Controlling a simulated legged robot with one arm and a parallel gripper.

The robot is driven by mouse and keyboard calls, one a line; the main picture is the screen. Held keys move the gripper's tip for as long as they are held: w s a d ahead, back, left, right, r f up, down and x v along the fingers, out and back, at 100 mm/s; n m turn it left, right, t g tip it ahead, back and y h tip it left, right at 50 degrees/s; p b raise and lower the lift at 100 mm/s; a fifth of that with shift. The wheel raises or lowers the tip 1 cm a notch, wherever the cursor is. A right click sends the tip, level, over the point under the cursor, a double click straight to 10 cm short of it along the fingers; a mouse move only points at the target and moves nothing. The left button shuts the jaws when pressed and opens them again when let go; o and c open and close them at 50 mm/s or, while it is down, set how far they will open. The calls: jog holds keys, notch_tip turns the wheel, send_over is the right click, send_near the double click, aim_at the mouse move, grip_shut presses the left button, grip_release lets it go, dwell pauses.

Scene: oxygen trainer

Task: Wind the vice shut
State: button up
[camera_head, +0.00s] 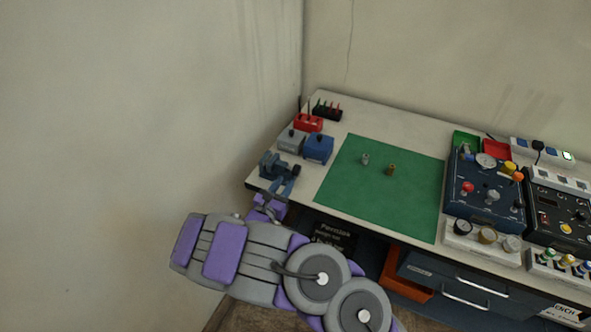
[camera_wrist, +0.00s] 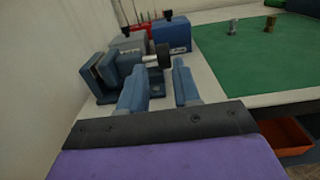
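The blue vice (camera_head: 268,162) stands at the left front corner of the bench. In the wrist view the vice (camera_wrist: 108,72) shows a gap between its jaws, and a screw with a dark knob (camera_wrist: 156,60) sticks out on its right side. My gripper (camera_head: 282,187) is at the bench's front edge, close to the vice. In the wrist view my gripper (camera_wrist: 160,76) has its two blue fingers apart, with nothing held between them. The knob appears just beyond the fingertips, between them in the picture; I cannot tell whether they touch.
A grey box (camera_head: 290,141) and a blue box (camera_head: 318,148) stand behind the vice, with a red holder (camera_head: 308,123) farther back. A green mat (camera_head: 400,190) carries two small metal fittings. Control panels (camera_head: 485,190) fill the right side. A wall bounds the left.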

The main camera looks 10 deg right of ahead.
aim_at(295, 169)
jog(key=b+x, duration=0.1)
jog(key=x, duration=0.8)
jog(key=shift+d+b, duration=0.25)
jog(key=shift+b, duration=0.15)
jog(key=shift+r, duration=0.1)
grip_shut()
